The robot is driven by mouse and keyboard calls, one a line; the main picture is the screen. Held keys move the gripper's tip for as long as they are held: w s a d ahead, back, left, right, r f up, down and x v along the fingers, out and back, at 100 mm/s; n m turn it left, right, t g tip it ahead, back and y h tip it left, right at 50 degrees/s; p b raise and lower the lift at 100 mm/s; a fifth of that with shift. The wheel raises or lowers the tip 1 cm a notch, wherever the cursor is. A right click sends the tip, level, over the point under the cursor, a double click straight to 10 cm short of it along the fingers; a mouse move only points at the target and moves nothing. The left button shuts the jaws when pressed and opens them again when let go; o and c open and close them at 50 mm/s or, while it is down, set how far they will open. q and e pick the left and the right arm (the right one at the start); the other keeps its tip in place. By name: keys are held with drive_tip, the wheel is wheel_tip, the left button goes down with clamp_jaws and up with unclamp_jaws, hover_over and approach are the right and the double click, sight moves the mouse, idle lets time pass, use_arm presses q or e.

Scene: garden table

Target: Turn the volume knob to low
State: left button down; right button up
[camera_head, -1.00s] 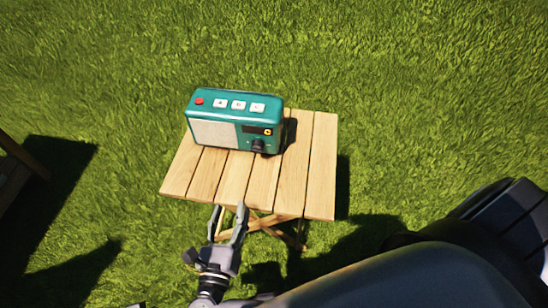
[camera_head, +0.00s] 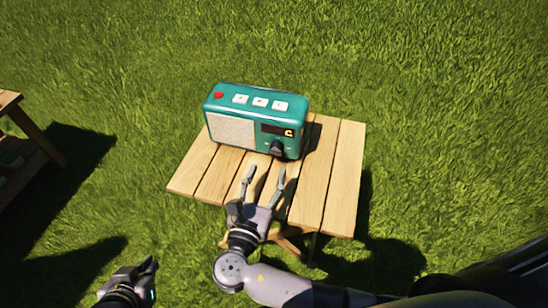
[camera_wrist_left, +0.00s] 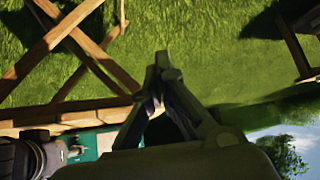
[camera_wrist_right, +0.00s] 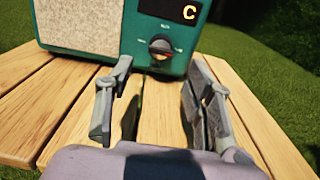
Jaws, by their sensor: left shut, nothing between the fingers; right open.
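A teal radio (camera_head: 240,135) stands upright on a slatted wooden table (camera_head: 330,180). Its round dark volume knob (camera_head: 277,148) is at the lower right of the front face, under a small display. My left gripper (camera_head: 150,265) is shut and empty, low at the front left, off the table.
The radio's top has a red button (camera_head: 218,95) and three white buttons (camera_head: 260,102). The display (camera_head: 275,130) shows a yellow letter C. Another wooden piece of furniture (camera_head: 35,130) stands at the far left. Grass surrounds the table.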

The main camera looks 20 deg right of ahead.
sight(276, 150)
drive_tip(key=b+x, duration=0.1)
drive_tip(key=x, duration=0.4)
drive_tip(key=shift+w+d, duration=0.2)
drive_tip(key=shift+w, duration=0.05)
use_arm(q)
drive_tip(key=w+d+r+t+h, duration=0.1)
drive_tip(key=w+d+r+t, duration=0.1)
drive_tip(key=w+r+t, duration=0.2)
drive_tip(key=shift+w+r, duration=0.3)
drive_tip(key=shift+w, duration=0.35)
use_arm(e)
drive_tip(key=shift+w+d, duration=0.35)
drive_tip(key=shift+w, duration=0.15)
drive_tip(key=shift+c, duration=0.3)
drive_tip(key=c, duration=1.1)
use_arm(q)
drive_tip(key=shift+s+a+f+g+y+p, duration=0.2)
drive_tip(key=shift+s+a+f+g, duration=0.15)
drive_tip(key=shift+s+f+g, duration=0.45)
drive_tip(key=shift+s+a+f+g+y+p, duration=0.1)
drive_tip(key=shift+s+a+f+g+p, duration=0.2)
drive_tip(key=shift+s+f+g, duration=0.45)
use_arm(e)
drive_tip(key=shift+m, duration=0.7)
use_arm(q)
drive_tip(key=shift+s+f, duration=0.1)
use_arm(e)
drive_tip(key=o, duration=1.2)
drive_tip(key=shift+c, duration=0.2)
